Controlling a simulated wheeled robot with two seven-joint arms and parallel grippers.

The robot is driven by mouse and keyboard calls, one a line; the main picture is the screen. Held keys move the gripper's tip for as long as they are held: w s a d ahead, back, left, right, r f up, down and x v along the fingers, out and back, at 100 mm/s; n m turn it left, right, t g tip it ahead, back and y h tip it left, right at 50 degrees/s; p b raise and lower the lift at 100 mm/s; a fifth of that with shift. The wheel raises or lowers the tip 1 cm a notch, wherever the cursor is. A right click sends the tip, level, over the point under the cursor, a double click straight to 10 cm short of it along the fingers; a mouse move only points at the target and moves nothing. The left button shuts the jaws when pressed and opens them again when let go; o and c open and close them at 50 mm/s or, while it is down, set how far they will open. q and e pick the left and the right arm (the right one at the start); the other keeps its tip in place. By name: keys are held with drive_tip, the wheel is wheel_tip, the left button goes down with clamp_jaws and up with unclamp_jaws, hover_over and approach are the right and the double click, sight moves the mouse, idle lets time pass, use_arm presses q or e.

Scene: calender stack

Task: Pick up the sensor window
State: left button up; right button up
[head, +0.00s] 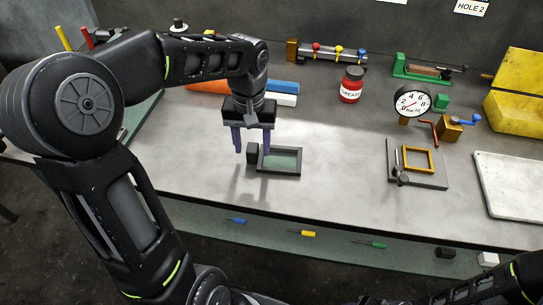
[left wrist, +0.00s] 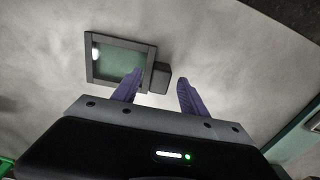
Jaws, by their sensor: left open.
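The sensor window (head: 284,161) is a dark rectangular frame with a greenish pane, lying flat on the grey bench near its front edge. A small dark block (head: 253,154) sits at its left side and looks joined to it. In the left wrist view the window (left wrist: 120,58) is upper left, with the block (left wrist: 160,78) beside it. My left gripper (head: 252,152) points down with its purple fingers apart and empty. In the left wrist view the gripper (left wrist: 160,78) has its fingertips on either side of the block, seemingly above it. My right gripper is out of the picture.
A grease jar (head: 351,86), a gauge (head: 412,101) and a plate with a yellow frame (head: 418,162) stand to the right. Blue and white bars (head: 282,93) lie behind my gripper. The bench between window and yellow frame is clear.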

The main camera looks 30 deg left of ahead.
use_arm(q)
drive_tip(key=shift+c, duration=0.3)
clamp_jaws()
idle(0.4)
